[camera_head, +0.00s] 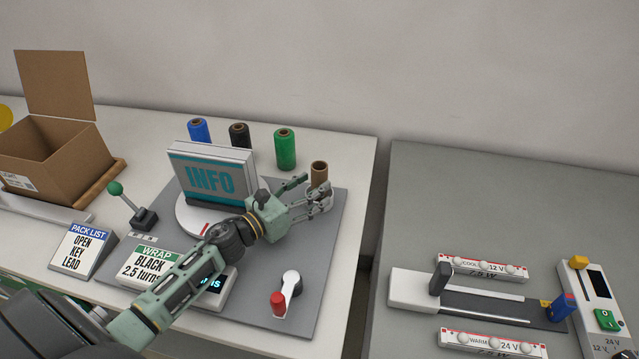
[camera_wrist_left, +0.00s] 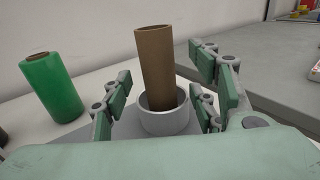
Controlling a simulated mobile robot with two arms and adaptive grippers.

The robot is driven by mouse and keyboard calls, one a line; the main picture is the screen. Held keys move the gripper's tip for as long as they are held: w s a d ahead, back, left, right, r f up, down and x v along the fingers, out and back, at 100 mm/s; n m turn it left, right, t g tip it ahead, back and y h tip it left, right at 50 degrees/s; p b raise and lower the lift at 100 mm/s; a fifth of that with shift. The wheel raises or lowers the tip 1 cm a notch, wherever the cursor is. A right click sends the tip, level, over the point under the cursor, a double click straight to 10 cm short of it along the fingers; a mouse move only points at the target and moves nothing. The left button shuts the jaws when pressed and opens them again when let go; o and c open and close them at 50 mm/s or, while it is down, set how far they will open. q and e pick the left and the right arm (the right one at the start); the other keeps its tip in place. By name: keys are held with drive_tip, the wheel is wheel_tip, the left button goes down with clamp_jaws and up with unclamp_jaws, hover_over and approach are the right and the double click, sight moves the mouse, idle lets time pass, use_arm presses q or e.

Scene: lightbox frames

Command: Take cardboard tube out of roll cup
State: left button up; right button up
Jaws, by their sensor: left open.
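The brown cardboard tube (camera_head: 319,172) stands in the roll cup at the right back of the grey mat. In the left wrist view the tube (camera_wrist_left: 157,68) leans slightly inside the light grey roll cup (camera_wrist_left: 164,122), its upper part well above the rim. My left gripper (camera_head: 312,194) is open, with its fingers close to the tube and cup. In the left wrist view its fingers (camera_wrist_left: 165,100) stand on both sides of the cup, with visible gaps to the tube. In the head view the fingers partly hide the cup. My right gripper is not in view.
Blue (camera_head: 198,130), black (camera_head: 240,135) and green (camera_head: 285,149) rolls stand behind the mat (camera_head: 335,215). An INFO box (camera_head: 212,175) stands on a white turntable beside my left wrist. A gap separates this table from the grey table (camera_head: 500,210) at right.

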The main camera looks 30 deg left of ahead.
sight(313, 186)
use_arm(q)
drive_tip(key=x, duration=0.3)
drive_tip(key=shift+w, duration=0.35)
drive_tip(key=c, duration=1.1)
